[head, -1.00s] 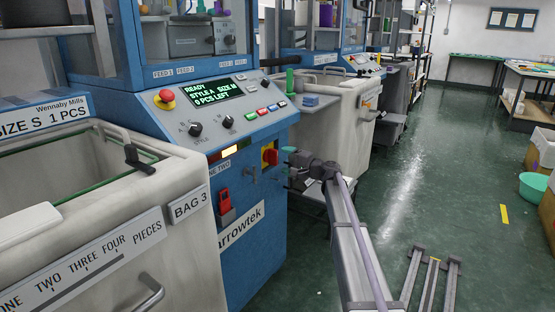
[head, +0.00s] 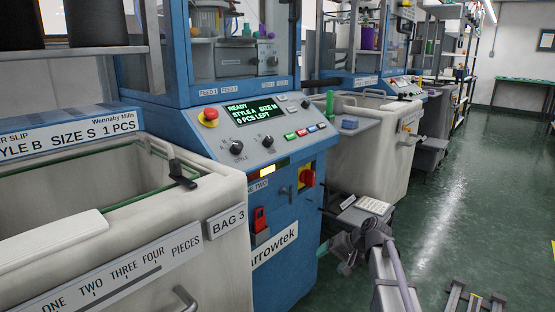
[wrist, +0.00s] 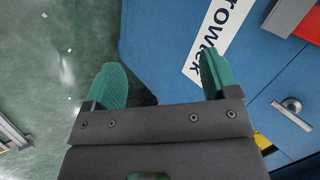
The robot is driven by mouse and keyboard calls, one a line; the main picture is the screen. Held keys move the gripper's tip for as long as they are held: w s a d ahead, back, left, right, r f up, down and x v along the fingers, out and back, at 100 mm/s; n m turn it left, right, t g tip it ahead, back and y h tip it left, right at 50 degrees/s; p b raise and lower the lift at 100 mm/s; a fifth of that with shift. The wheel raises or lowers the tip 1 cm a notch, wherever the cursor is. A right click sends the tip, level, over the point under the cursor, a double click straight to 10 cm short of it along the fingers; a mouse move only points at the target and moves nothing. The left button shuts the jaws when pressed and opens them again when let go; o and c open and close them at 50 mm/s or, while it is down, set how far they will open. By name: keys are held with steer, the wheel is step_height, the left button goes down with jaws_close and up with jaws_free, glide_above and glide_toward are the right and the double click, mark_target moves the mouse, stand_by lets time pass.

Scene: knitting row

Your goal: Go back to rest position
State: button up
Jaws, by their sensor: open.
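My gripper (head: 345,254) is in front of the lower right side of the blue knitting machine (head: 300,265) in the head view. In the wrist view my gripper (wrist: 160,82) shows two green fingers spread wide apart with nothing between them. Beyond the fingers are the machine's blue front (wrist: 165,35) and the green floor (wrist: 50,85). The machine's screen (head: 252,110) reads READY, STYLE A, SIZE M, 0 PCS LEFT.
A red-and-yellow switch (head: 307,176) and a red lever (head: 260,219) are on the machine's front. Another pale bin (head: 385,160) stands behind my arm.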

steer(key=s+a+f+n+g+h, duration=0.15)
steer(key=s+h, duration=0.25)
steer(key=s, duration=0.8)
steer(key=s+f+n+g+h, duration=0.1)
steer(key=s+f+g+h, duration=0.15)
steer(key=s, duration=1.05)
step_height(320, 180, up, 36)
steer(key=w+p, duration=0.1)
steer(key=p, duration=3.4)
steer(key=shift+w+a+f, duration=0.2)
steer(key=shift+w+a, duration=0.05)
steer(key=shift+a, duration=0.2)
steer(key=shift+n+h, duration=0.25)
steer(key=shift+c, duration=0.2)
